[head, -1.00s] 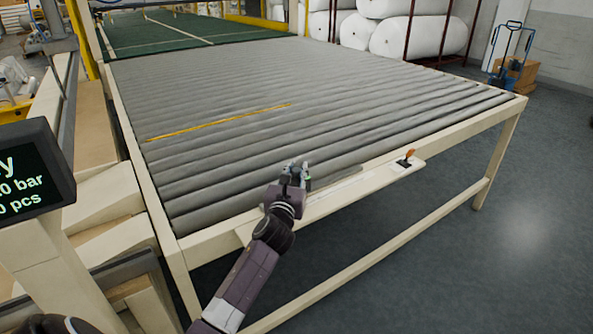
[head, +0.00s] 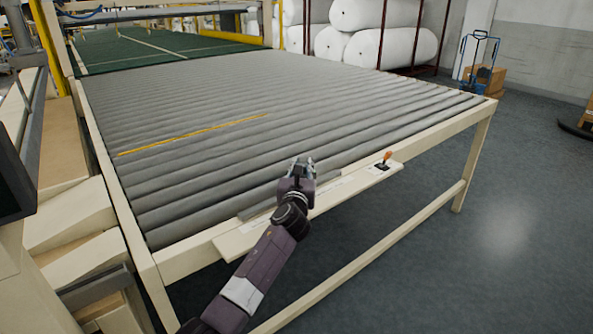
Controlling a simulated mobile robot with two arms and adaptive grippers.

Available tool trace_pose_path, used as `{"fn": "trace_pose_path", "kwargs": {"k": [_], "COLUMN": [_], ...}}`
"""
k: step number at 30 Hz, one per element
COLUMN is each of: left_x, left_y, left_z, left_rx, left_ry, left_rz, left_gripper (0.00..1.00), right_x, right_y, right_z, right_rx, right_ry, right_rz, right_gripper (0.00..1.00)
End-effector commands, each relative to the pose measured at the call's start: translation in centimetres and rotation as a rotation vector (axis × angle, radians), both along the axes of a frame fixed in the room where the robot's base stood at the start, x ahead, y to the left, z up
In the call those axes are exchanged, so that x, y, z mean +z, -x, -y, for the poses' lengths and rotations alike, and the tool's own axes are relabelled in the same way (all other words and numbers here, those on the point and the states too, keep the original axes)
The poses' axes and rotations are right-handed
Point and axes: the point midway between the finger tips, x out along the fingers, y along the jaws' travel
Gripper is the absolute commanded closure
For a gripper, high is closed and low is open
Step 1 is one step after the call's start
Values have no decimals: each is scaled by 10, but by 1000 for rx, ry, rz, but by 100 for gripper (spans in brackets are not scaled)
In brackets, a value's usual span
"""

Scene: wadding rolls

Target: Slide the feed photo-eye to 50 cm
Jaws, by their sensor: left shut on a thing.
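My left gripper (head: 303,167) is at the front edge of the roller table, over a thin grey rail (head: 257,211) on a cream ledge (head: 238,241). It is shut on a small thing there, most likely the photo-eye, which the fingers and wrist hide. The rail shows on both sides of the gripper. White strips lie on the ledge to the right of the gripper, too small to read. My right gripper is not in view.
A lever with an orange handle (head: 387,157) stands on the ledge to the right of the gripper. Grey rollers (head: 230,120) fill the table behind, with a yellow line across them. White rolls (head: 375,48) are stacked at the back.

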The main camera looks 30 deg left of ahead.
Motion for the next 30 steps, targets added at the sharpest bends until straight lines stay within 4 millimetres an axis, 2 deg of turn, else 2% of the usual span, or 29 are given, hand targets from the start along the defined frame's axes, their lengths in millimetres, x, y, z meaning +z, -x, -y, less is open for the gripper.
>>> {"fn": "trace_pose_path", "kwargs": {"k": [5,6,11,23,30], "left_x": [-1,-1,-1,0,-1], "left_y": [0,0,1,5,32], "left_z": [0,0,0,2,13], "left_rx": [0,0,0,0,-2], "left_ry": [-1,-1,-1,-3,-3], "left_rz": [-3,-3,-2,0,-1], "left_gripper": [100,78,60,60,60], "right_x": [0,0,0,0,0], "right_y": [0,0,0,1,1], "right_z": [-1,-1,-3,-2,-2], "right_rx": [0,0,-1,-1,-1], "right_ry": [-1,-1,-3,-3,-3], "right_rz": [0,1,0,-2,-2], "right_gripper": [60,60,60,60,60]}}
